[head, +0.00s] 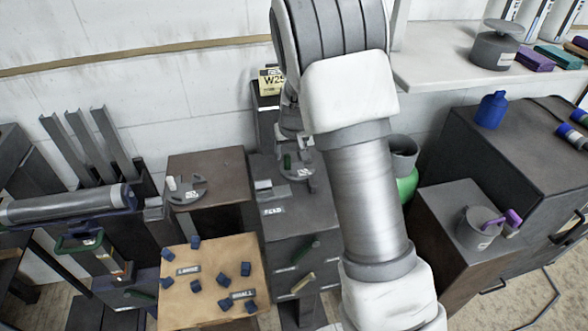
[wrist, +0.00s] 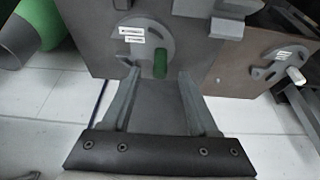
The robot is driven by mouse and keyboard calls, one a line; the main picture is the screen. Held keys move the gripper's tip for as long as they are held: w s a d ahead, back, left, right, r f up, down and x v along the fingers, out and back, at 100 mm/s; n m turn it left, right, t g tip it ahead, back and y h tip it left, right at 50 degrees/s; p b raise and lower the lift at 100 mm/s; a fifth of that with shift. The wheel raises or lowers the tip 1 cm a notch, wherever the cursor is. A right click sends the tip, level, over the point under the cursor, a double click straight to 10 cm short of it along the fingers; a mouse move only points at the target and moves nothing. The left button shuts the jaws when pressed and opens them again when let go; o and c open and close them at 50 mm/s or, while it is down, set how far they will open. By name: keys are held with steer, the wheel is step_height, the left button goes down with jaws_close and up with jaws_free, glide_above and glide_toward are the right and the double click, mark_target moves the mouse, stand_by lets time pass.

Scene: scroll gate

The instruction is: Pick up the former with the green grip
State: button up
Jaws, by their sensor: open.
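The former with the green grip is a grey, notched disc (head: 300,173) with a white label, lying on a dark cabinet top in the head view. In the wrist view its disc (wrist: 143,28) is at upper centre and its green grip (wrist: 160,64) stands between the tips of my gripper (wrist: 158,76). My gripper is open and empty; whether its fingers touch the grip I cannot tell. In the head view my arm hides most of my gripper. A similar former with a white grip (head: 187,197) lies on the brown cabinet to the left; it also shows in the wrist view (wrist: 278,69).
A wooden board (head: 205,290) with several blue blocks is at front left. A grey plate with a label (head: 270,195) lies left of the green-grip former. A green and grey round vessel (head: 405,165) stands to the right, near my arm. A grey mug (head: 478,232) is farther right.

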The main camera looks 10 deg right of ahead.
mark_target(288, 156)
steer(key=x, duration=0.4)
steer(key=shift+w+f, duration=0.1)
steer(key=shift+f, duration=0.1)
jaws_close()
stand_by(1.2)
steer(key=shift+r, duration=0.1)
